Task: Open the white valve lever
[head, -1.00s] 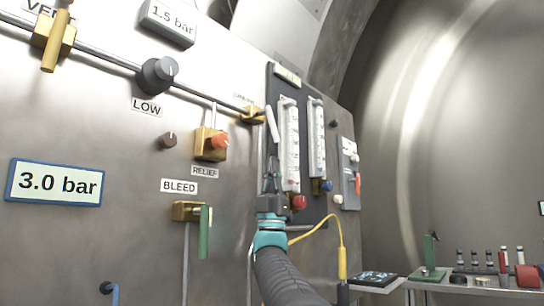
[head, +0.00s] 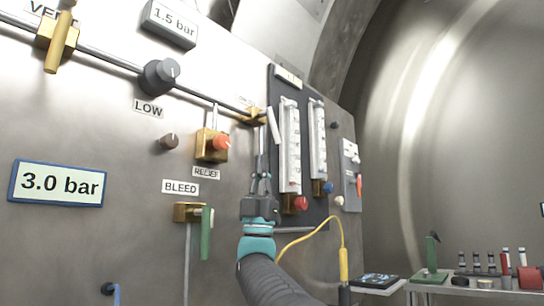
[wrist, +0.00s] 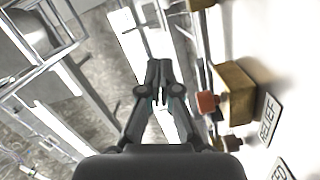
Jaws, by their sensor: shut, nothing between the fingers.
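The white valve lever (head: 273,126) is a slim white bar on a small brass valve (head: 254,116), at the right end of the steel pipe on the panel. It hangs down, tilted slightly. My gripper (head: 261,176) is below the lever, fingers pointing up, apart from it in the picture; the depth gap is hard to judge. In the wrist view the fingers (wrist: 159,66) are together and empty. I cannot pick out the lever for certain there.
Left of my gripper are the brass relief valve (head: 212,146) with its orange knob and the green bleed lever (head: 206,233). Flow tubes (head: 290,146) with a red knob (head: 300,203) stand close on the right. A yellow cable (head: 343,262) hangs lower right.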

